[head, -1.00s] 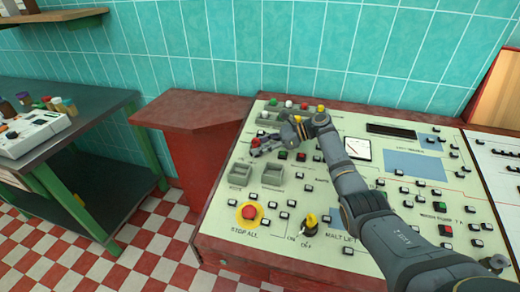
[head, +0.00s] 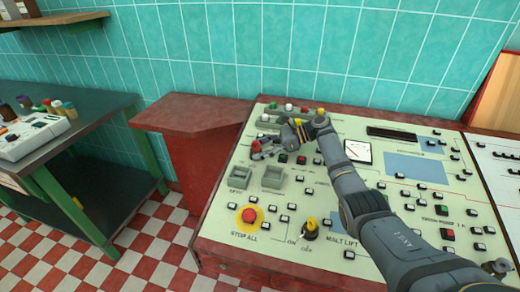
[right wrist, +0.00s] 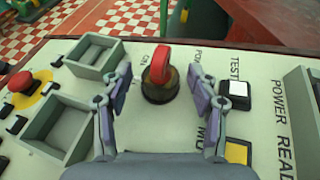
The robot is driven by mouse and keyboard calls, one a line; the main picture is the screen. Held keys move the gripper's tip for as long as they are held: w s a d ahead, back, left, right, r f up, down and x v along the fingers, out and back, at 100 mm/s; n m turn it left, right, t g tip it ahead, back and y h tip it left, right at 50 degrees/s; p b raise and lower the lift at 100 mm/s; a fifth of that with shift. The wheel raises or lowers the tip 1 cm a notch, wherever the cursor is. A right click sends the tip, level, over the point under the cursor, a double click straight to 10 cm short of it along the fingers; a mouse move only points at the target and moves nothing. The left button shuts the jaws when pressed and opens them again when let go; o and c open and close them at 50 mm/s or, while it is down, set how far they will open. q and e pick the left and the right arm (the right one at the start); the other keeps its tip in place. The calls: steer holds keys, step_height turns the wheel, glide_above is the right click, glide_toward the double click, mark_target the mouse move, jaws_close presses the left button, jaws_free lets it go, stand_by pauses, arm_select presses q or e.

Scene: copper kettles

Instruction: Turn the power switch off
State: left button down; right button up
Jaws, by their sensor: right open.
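The power switch is a rotary switch with a red handle on a dark round base (right wrist: 160,77), on the pale control panel (right wrist: 180,118). In the right wrist view it stands between my open fingers, slightly beyond their tips, with a gap on both sides. The handle points away from me, near the "ON" mark; the rest of its lettering is partly hidden. My right gripper (right wrist: 163,92) is open and empty, low over the panel. In the head view my right gripper (head: 264,150) is over the panel's upper left and largely covers the switch. My left gripper is out of view.
Grey open boxes (right wrist: 95,55) stand left of the switch. Lit push buttons (right wrist: 235,90) sit close on the right.

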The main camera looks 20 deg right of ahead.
steer(key=shift+d, duration=0.15)
steer(key=v, duration=1.1)
steer(key=shift+s+d+r, duration=0.15)
steer(key=shift+d, duration=0.2)
